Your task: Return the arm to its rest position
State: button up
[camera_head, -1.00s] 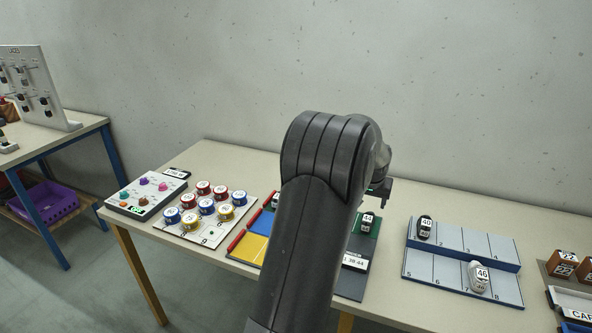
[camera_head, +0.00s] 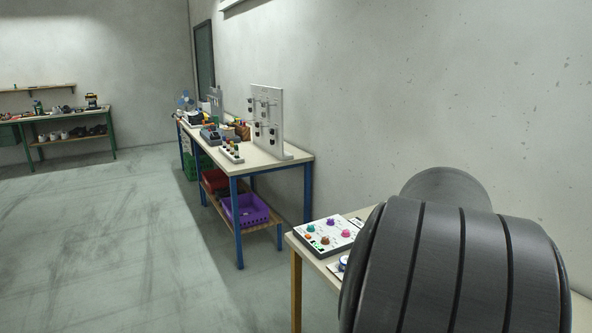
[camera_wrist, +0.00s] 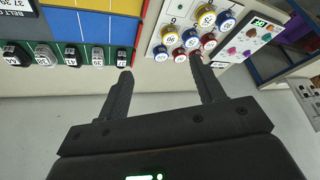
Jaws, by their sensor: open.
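My gripper (camera_wrist: 160,88) shows in the wrist view with its two dark fingers apart and nothing between them. It hangs beside a table whose top shows at the upper part of that view. My own dark arm link fills the lower right of the head view, and my gripper is not visible there. Past the fingertips are a white board with red, blue and yellow numbered cans (camera_wrist: 188,38) and a row of small dark and grey numbered shoes (camera_wrist: 70,56) along a coloured board (camera_wrist: 90,20).
A control panel with coloured knobs (camera_head: 328,236) sits on the near table's left end. A blue-legged table (camera_head: 262,160) with a pegboard (camera_head: 266,120) and a purple crate (camera_head: 246,210) stands farther left. A green-legged bench (camera_head: 75,125) is at the back. Open floor (camera_head: 110,240) lies on the left.

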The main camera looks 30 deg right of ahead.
jog(key=w+a+r+n+t+y, duration=0.1)
jog(key=w+a+r+n, duration=0.1)
jog(key=a, duration=1)
jog(key=w+a+r+n+t+y, duration=0.1)
jog(key=w+a+r+n, duration=0.1)
jog(key=a, duration=0.9)
jog(key=s+a+f+n+y, duration=0.1)
jog(key=s+a+f+n, duration=0.1)
jog(key=a, duration=0.7)
jog(key=s+a+f+n+y, duration=0.1)
jog(key=s+a+f+n, duration=0.1)
jog(key=s+a+n, duration=0.3)
jog(key=s+a, duration=0.2)
jog(key=a, duration=0.2)
jog(key=shift+s+a+n, duration=0.2)
jog(key=shift+a+n, duration=0.1)
